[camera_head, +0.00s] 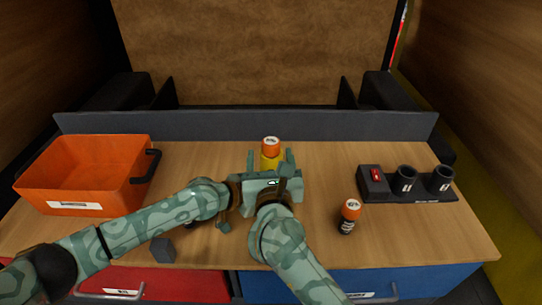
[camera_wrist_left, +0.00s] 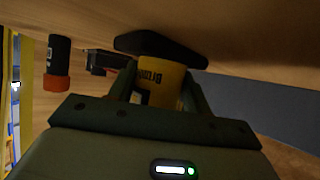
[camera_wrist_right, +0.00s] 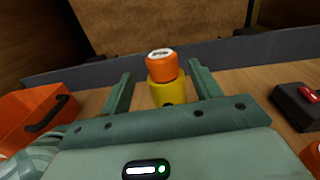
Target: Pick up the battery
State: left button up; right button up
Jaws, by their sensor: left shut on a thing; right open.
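An orange-capped battery (camera_head: 271,142) stands upright at the middle of the table, its cap above a slightly wider yellow body (camera_head: 269,162). The cap (camera_wrist_right: 161,66) and the yellow body (camera_wrist_right: 167,93) also show in the right wrist view. My right gripper (camera_head: 270,156) is open, its fingers on either side of them, apart from the cap. My left gripper (camera_wrist_left: 160,82) is shut on the yellow body, which shows a wide black base. A second battery (camera_head: 348,217), black with an orange cap, stands to the right.
A black holder (camera_head: 421,196) with two round cups and a red switch is at the right. An orange crate (camera_head: 85,165) is at the left. A small dark block (camera_head: 163,250) lies near the front edge. A grey ledge (camera_head: 250,124) runs along the back.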

aim_at(270, 141)
jog(key=w, duration=0.6)
jog(key=shift+w, duration=0.2)
jog(key=c, duration=1.1)
